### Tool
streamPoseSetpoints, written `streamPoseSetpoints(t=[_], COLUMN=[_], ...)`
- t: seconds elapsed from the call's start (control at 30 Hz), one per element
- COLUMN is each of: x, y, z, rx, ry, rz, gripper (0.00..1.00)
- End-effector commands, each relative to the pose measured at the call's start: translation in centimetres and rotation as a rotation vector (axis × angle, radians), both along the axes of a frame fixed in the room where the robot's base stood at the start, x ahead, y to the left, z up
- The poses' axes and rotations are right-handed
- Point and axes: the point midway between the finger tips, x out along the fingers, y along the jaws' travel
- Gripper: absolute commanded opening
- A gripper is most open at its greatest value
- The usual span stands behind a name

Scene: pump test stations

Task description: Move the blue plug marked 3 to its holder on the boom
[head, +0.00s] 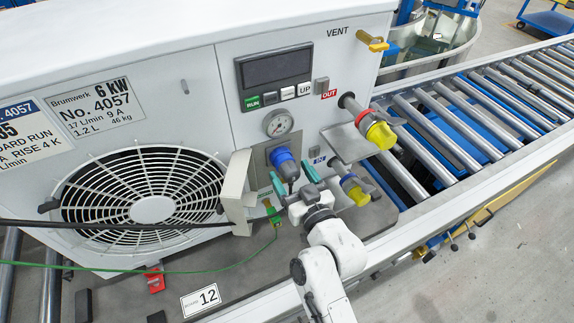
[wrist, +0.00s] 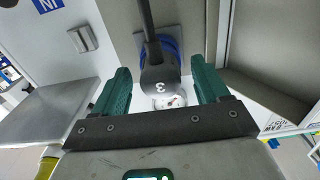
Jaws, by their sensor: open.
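The blue plug (head: 284,161) sits in a square socket plate on the front panel of the pump unit, below the round gauge. Its dark boot (wrist: 160,79) bears an upside-down 3 in the wrist view, and a black cable runs from it. The plug's blue collar (wrist: 168,48) shows behind the cable. My gripper (head: 294,177) is open in front of the plug, its green fingers on either side of the boot. In the wrist view my gripper (wrist: 160,88) shows a narrow gap on both sides of the boot. I cannot make out the boom or its holder.
Yellow-capped fittings (head: 381,135) (head: 355,190) and a grey shelf (head: 347,143) are close on the right. A green cable (head: 150,271) crosses the bench in front. A roller conveyor (head: 480,115) runs along the right.

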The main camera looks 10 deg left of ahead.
Motion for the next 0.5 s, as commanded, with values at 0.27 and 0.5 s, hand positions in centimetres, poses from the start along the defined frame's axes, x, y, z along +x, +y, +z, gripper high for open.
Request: streamPoseSetpoints(t=[0.27, 0.5], x=[1.7, 1.9], y=[1.2, 1.3], z=[-0.1, 0.0], rx=[0.000, 0.000], ry=[0.000, -0.001], rz=[0.001, 0.001], gripper=[0.74, 0.74])
